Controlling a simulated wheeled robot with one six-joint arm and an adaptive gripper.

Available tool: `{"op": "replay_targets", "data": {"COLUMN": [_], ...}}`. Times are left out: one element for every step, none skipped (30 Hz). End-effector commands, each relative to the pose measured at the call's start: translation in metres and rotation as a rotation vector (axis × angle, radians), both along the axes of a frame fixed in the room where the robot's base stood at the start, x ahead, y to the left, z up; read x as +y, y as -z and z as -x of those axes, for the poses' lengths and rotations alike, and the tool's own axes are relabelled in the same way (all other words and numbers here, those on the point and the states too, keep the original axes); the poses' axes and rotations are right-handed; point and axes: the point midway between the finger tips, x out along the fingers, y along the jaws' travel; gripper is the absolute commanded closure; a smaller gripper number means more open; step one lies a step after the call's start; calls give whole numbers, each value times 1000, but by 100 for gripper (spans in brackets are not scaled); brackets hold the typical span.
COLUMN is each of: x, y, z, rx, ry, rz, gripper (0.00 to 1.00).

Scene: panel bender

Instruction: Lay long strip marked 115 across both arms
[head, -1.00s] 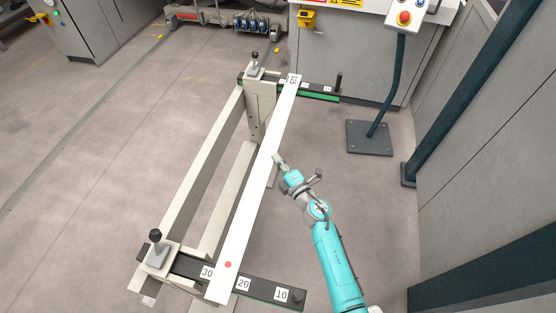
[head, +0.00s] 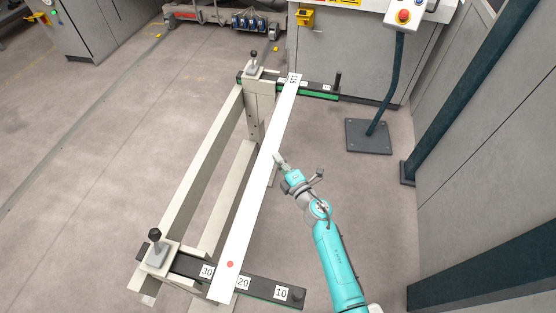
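The long white strip (head: 252,205) spans lengthwise over both arms of the frame. Its far end, marked 115, is over the far arm (head: 318,92), which has a green edge. I cannot tell whether the strip touches either arm. My gripper (head: 280,160) is at the strip's right edge near mid-length and appears shut on it; the fingertips are small and partly hidden.
The beige frame (head: 203,160) carries black-knobbed clamps at its near (head: 155,245) and far (head: 253,66) corners. A control pedestal (head: 369,136) stands at the right back, beside a grey wall. Floor left of the frame is clear.

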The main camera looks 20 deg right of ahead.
Motion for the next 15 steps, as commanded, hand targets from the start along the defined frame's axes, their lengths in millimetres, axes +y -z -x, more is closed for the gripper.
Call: {"op": "replay_targets", "data": {"x": [-1,-1,-1,-1,-1,-2,-2,-2,-3,-3,-3,-3,-4,-4,-4], "y": [-1,-1,-1,-1,-1,-1,-1,-1,-1,-1,-1,-1,-1,-1,-1], "z": [0,0,1,1,1,1,1,2,2,2,2,2,3,3,3], "rx": [-1,-1,-1,-1,-1,-1,-1,-1,-1,-1,-1,-1,-1,-1,-1], "ry": [0,0,0,0,0,0,-1,-1,-1,-1,-1,-1,-1,-1,-1], "rz": [0,0,0,0,0,0,0,0,0,0,0,0,0,0,0], "gripper": [100,100,100,100,100,100,100,100,100,100,100,100,100,100,100]}}
